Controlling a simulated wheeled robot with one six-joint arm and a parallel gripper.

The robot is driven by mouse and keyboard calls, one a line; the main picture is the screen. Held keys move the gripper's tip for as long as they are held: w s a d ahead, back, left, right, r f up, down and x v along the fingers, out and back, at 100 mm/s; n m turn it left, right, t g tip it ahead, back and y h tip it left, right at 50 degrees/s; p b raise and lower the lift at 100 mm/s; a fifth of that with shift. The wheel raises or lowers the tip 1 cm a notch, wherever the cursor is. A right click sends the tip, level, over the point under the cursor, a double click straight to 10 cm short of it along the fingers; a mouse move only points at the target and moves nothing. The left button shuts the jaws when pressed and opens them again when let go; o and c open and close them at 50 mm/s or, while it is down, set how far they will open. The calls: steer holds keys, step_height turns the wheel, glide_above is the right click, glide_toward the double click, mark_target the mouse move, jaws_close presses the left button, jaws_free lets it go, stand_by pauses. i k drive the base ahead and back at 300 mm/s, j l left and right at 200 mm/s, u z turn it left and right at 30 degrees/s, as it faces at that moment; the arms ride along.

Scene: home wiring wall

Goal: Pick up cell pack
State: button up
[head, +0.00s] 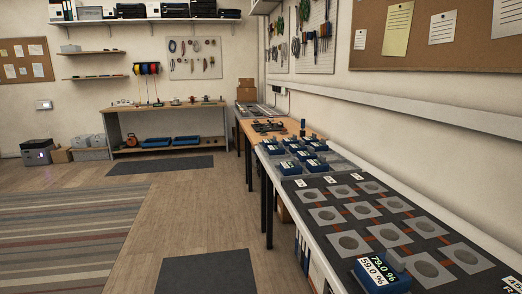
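Several dark blue packs (291,169) with small white-green labels stand close together on the long bench along the right wall. They may be cell packs; their labels are too small to read. Another blue unit (383,276) stands nearer, at the front edge of the dark board, with displays reading 79.0 % and 59.0 %. I cannot tell which one the task means. My gripper is not in view.
The dark board (335,231) holds rows of grey square plates with round recesses. Beyond it, a wooden-topped table (252,130) continues along the wall. A workbench (172,113) stands at the back. The wood floor (200,205) left of the bench is open, with mats and a striped rug (60,225).

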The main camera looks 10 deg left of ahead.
mark_target(272, 149)
steer(key=i+j, duration=1.2)
steer(key=j, duration=0.15)
steer(key=i+l, duration=0.15)
steer(key=i, duration=0.35)
steer(key=i+l+u, duration=0.1)
steer(key=i, duration=0.4)
steer(key=i+l, duration=0.15)
steer(key=i, duration=0.35)
steer(key=i+l, duration=0.3)
steer(key=l, duration=0.15)
